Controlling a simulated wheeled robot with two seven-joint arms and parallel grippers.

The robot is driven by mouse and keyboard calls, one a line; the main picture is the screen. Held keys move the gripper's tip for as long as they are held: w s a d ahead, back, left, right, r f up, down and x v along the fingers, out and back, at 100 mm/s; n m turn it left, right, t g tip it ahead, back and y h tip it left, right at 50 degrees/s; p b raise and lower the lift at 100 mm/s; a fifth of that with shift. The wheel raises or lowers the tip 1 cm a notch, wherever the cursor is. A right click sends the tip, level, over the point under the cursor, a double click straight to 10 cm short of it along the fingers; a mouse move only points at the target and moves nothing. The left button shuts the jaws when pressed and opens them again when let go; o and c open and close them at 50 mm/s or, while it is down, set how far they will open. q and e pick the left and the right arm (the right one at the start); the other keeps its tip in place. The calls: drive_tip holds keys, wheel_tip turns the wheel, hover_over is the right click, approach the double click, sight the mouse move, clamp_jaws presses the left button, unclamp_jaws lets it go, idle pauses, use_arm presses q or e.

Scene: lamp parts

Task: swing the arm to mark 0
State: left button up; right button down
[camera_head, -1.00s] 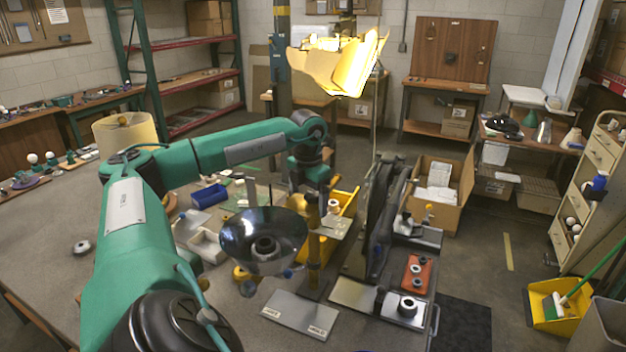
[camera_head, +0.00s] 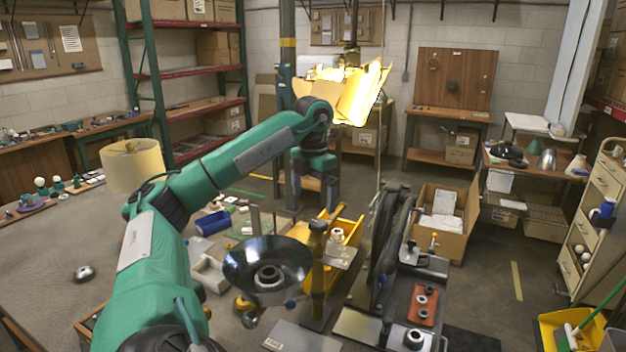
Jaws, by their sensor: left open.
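A dark, shiny bowl-shaped lamp shade (camera_head: 290,258) with a ringed socket in its middle sits beside an upright dark post (camera_head: 318,268) on the table. A flat grey plate with small white labels (camera_head: 298,338) lies below them, cut off by the lower picture edge. The label text is too small to read. My green left arm reaches over the table from the left. My left gripper (camera_head: 313,200) points down, open and empty, above and behind the post top. I cannot tell its exact distance from the post. My right gripper is not in view.
A yellow bin (camera_head: 345,232) lies behind the post, and a blue bin (camera_head: 212,223) stands left of it. A tall dark stand (camera_head: 388,240) is close on the right. An orange-red tray (camera_head: 423,304) with rings lies farther right. The table's left side is mostly clear.

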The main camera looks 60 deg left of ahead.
use_arm(q)
wheel_tip(320, 180, up, 4)
drive_tip(key=shift+p, duration=1.1)
drive_tip(key=shift+d+f, duration=0.1)
